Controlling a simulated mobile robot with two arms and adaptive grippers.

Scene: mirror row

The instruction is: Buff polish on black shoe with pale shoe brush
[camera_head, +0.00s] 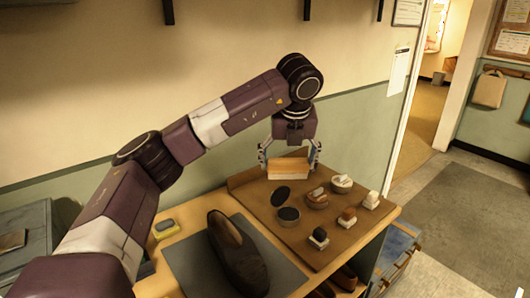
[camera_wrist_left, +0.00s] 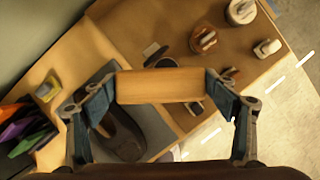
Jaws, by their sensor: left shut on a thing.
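My left gripper (camera_head: 290,167) is shut on the pale shoe brush (camera_head: 288,172), a light wooden block, with a finger at each end. It holds the brush above the back of the brown board (camera_head: 243,180). The left wrist view shows the brush (camera_wrist_left: 160,86) level across the jaws. The black shoe (camera_head: 240,262) lies on a dark grey mat (camera_head: 187,268) at the front, apart from the brush. It also shows in the left wrist view (camera_wrist_left: 122,135), partly hidden by the gripper. My right gripper is not in view.
A dark round tin (camera_head: 289,216) and a dark disc (camera_head: 281,194) lie on the board, with several small brushes and tins to their right. A yellow sponge (camera_head: 165,228) sits left of the mat. The wall stands close behind; a doorway opens at right.

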